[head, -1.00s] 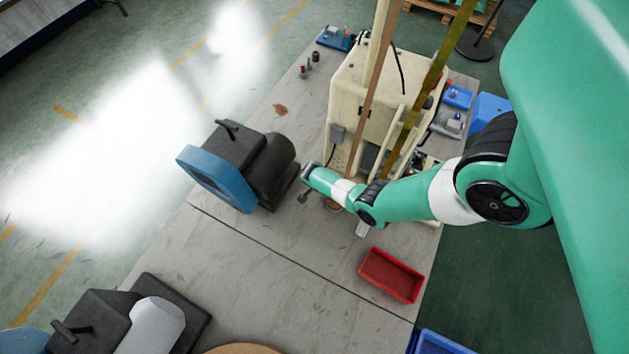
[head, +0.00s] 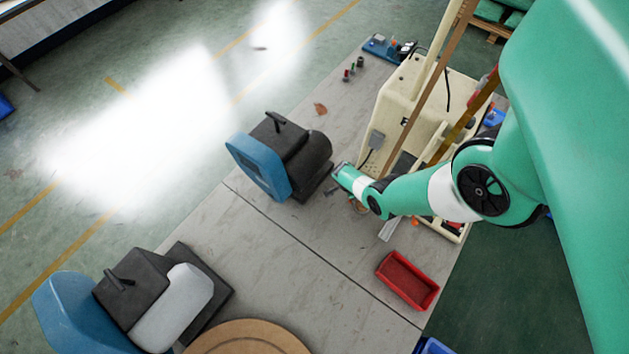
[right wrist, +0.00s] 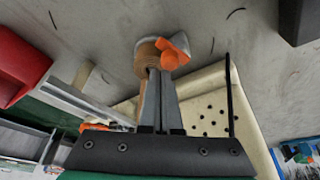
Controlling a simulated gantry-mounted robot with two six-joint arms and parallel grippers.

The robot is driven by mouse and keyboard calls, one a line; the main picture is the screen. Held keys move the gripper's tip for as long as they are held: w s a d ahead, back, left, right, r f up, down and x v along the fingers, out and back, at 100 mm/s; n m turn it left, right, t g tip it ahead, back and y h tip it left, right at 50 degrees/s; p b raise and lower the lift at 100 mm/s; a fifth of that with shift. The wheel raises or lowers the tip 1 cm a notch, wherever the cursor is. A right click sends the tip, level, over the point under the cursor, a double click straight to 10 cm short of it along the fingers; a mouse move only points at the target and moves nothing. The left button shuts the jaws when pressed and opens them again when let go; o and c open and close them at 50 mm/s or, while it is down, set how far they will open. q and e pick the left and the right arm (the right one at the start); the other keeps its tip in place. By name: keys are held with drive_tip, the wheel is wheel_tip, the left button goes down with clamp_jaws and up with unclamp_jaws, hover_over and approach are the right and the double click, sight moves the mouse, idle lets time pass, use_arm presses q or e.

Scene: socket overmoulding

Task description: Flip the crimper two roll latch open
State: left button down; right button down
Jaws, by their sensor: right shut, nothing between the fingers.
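Two dark machines with blue parts and black top handles show in the head view, one at the centre (head: 290,155) and one at the lower left (head: 135,290). I cannot tell which is crimper two, and I cannot make out a roll latch on either. My right gripper (right wrist: 160,78) is shut and empty in the right wrist view. Its tips are close to a brown roll-shaped piece (right wrist: 147,58) and an orange piece (right wrist: 175,50); I cannot tell whether they touch. In the head view my right forearm ends just right of the centre machine, its fingers unclear. My left gripper is out of view.
A cream machine (head: 405,95) with upright posts stands behind my right arm. A red bin (head: 408,280) sits on the grey table (head: 300,270) near its right edge. A round brown board (head: 245,340) lies at the front. The table between machine and bin is mostly clear.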

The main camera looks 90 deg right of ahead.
drive_tip(key=shift+d+b, duration=0.35)
drive_tip(key=shift+d, duration=0.5)
drive_tip(key=s, duration=0.1)
drive_tip(key=s+a+p, duration=0.2)
drive_tip(key=shift+s+r, duration=0.35)
drive_tip(key=w+d+r+p, duration=0.1)
drive_tip(key=w+r+p, duration=0.2)
drive_tip(key=r+p, duration=0.2)
wheel_tip(320, 180, up, 4)
drive_tip(key=shift+d+f+p, duration=0.1)
drive_tip(key=shift+d+p, duration=0.2)
drive_tip(key=shift+p, duration=0.1)
